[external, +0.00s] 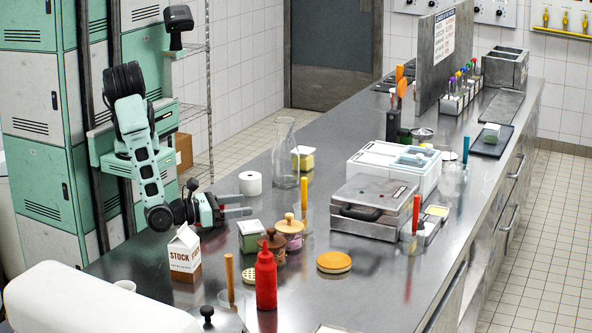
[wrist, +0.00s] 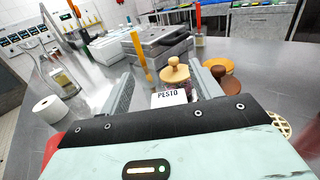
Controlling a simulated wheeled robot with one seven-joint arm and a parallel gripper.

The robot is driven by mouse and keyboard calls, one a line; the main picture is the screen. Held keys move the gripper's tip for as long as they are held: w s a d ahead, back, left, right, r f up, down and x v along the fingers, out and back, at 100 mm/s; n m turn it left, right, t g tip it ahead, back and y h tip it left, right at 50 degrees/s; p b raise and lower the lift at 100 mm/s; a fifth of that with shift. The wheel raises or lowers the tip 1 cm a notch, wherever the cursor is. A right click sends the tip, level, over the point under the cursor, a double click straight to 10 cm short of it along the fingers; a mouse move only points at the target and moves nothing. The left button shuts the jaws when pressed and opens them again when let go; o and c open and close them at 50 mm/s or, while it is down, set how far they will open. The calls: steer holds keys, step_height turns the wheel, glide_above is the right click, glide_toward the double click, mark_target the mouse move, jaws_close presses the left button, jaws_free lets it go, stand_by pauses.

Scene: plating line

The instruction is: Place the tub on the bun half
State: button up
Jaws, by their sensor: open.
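A small white tub with green contents (external: 252,236) stands on the steel counter. In the wrist view its white top reads PESTO (wrist: 170,97), between my gripper's fingers and partly hidden by my gripper body. My gripper (external: 246,204) is open and empty, level, a little behind and above that tub in the external view. Its two fingers (wrist: 160,76) spread wide in the wrist view. The orange-brown bun half (external: 334,262) lies on the counter to the right of the tub; it shows in the wrist view (wrist: 234,67) beyond the right finger.
Wooden-lidded jars (external: 289,234) stand right beside the tub. A stock carton (external: 185,254), a red bottle (external: 266,277) and an upright orange-handled utensil (external: 304,193) are around it. A glass carafe (external: 285,150), another tub (external: 303,159) and a metal press (external: 372,207) stand farther back.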

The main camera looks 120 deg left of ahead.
steer(key=s+a+r+n+g, duration=0.1)
steer(key=s+a+n+g, duration=0.2)
steer(key=a+n+g, duration=0.35)
steer(key=s+a+r+n+g, duration=0.2)
steer(key=s+a+n+g, duration=0.1)
steer(key=a, duration=0.6)
steer(key=s+a+r+n+g, duration=0.1)
steer(key=s+a+n+g, duration=0.35)
steer(key=a, duration=0.35)
steer(key=s+a+r+n+h, duration=0.1)
steer(key=s+a+n+h, duration=0.2)
steer(key=s+n+h, duration=0.3)
steer(key=s+a+r+n+h, duration=0.1)
steer(key=s+a+n+h, duration=0.3)
steer(key=s+n, duration=0.6)
steer(key=n+h, duration=0.2)
steer(key=n, duration=0.1)
steer(key=shift+s+a+r, duration=0.15)
steer(key=o, duration=0.4)
steer(key=shift+s+a+r+n+t, duration=0.15)
steer(key=shift+s+r+n+t, duration=0.1)
steer(key=shift+n+t, duration=0.5)
steer(key=shift+w, duration=0.1)
